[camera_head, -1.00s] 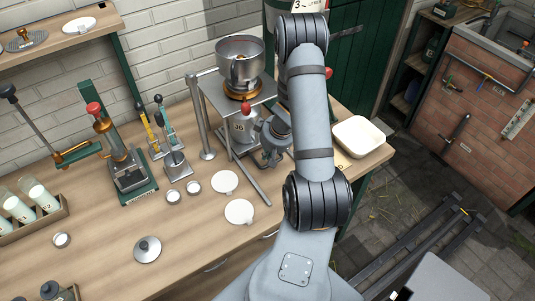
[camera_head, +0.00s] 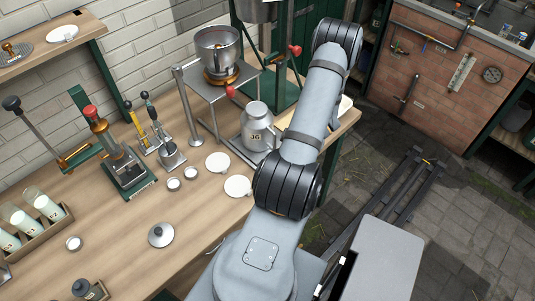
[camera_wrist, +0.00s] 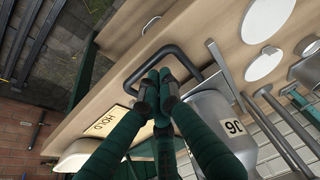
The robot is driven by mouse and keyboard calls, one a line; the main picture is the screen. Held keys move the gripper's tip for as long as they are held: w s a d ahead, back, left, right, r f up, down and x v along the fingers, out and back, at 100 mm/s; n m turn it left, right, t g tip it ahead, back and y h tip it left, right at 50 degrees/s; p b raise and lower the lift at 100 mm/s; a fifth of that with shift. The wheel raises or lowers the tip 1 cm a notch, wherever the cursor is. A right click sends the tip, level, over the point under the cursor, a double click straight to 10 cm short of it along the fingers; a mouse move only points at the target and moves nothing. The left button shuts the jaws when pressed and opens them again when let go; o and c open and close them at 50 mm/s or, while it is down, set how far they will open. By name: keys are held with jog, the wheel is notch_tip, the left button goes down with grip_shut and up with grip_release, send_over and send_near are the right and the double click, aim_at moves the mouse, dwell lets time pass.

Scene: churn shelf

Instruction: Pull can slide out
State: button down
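The can (camera_head: 257,128), a grey metal churn marked 36, stands upright on the slide at the front of the metal stand (camera_head: 206,88). In the wrist view the can (camera_wrist: 210,108) is at right, beside my fingers. The slide's dark looped handle (camera_wrist: 172,48) surrounds my fingertips. In the head view my arm hides the gripper and handle.
A pot (camera_head: 220,50) sits on top of the stand. White discs (camera_head: 237,186) lie on the bench (camera_head: 205,208) left of my arm. A HOLD plate (camera_wrist: 107,121) and a cream tray (camera_wrist: 77,155) are near the handle.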

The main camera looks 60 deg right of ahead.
jog(key=shift+s+a, duration=0.25)
jog(key=shift+s, duration=0.8)
jog(key=shift+r, duration=0.1)
jog(key=p+v, duration=0.8)
jog(key=v, duration=0.1)
jog(key=shift+s+r, duration=0.2)
jog(key=shift+r, duration=0.2)
jog(key=shift+f, duration=0.15)
jog(key=b+x, duration=0.2)
jog(key=x, duration=0.1)
jog(key=b+x, duration=0.3)
jog(key=w+b+x, duration=0.1)
jog(key=b+x, duration=0.2)
jog(key=x, duration=0.1)
jog(key=shift+w+d, duration=0.25)
jog(key=shift+w, duration=0.45)
